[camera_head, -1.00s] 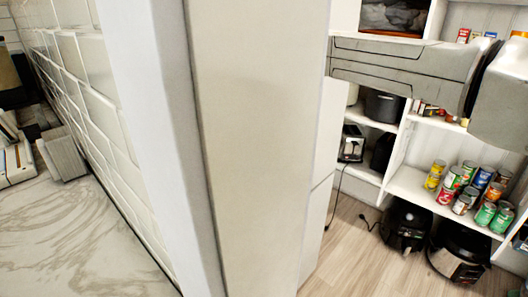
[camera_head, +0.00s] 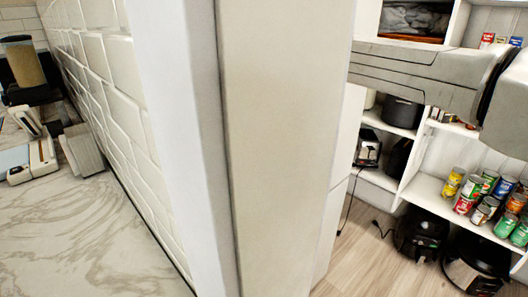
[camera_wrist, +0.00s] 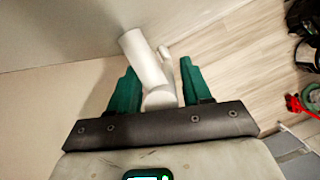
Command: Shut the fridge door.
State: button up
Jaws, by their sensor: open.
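My gripper (camera_wrist: 159,75) shows in the wrist view with its green fingers apart. A white, rounded bar-like part (camera_wrist: 143,58) lies between the fingers, with a smaller white piece beside it. It looks like a handle, and I cannot tell whether the fingers touch it. A plain pale panel (camera_wrist: 60,100) fills the left of that view; I cannot tell for certain that it is the fridge door. In the head view my arm reaches across the upper right, and my gripper is outside the picture. No fridge is clearly recognisable there.
A tall pale post or wall end (camera_head: 285,130) fills the head view's middle. Left of it are a tiled wall (camera_head: 100,90) and marble counter (camera_head: 80,235). Right are shelves with cans (camera_head: 490,195). Appliances (camera_head: 420,232) stand on the wooden floor (camera_head: 360,255).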

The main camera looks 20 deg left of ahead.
jog(key=p+v, duration=0.5)
jog(key=v, duration=0.6)
jog(key=shift+w+f, duration=0.1)
